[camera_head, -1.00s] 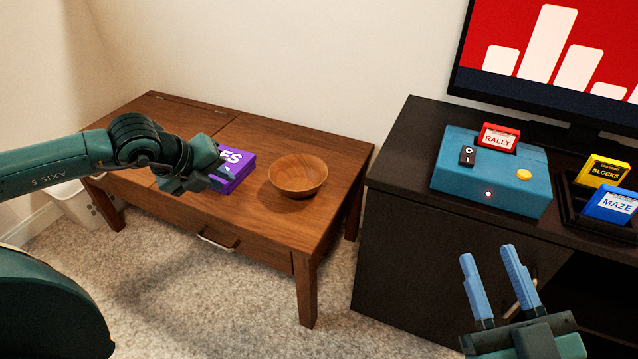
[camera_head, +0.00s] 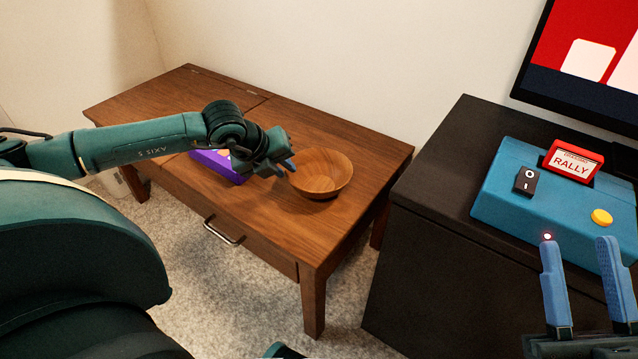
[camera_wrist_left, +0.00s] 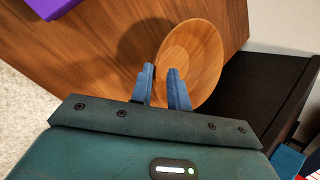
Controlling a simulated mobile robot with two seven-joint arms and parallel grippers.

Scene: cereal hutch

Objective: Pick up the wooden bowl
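The wooden bowl (camera_head: 322,172) stands upright on the right end of the brown wooden table (camera_head: 345,225). My left gripper (camera_head: 288,164) is at the bowl's left rim. In the left wrist view, the bowl (camera_wrist_left: 200,62) lies just beyond the left gripper's fingers (camera_wrist_left: 160,72). One finger overlaps the bowl and the other is just outside its rim, with a narrow gap between them. I cannot tell whether either finger touches it. My right gripper (camera_head: 580,250) is open and empty in front of the dark cabinet.
A purple box (camera_head: 215,164) lies on the table behind my left arm; it also shows in the left wrist view (camera_wrist_left: 48,6). The dark cabinet (camera_head: 440,190) stands close to the table's right, bearing a blue console (camera_head: 500,205) with a red RALLY cartridge (camera_head: 573,162). A screen hangs above.

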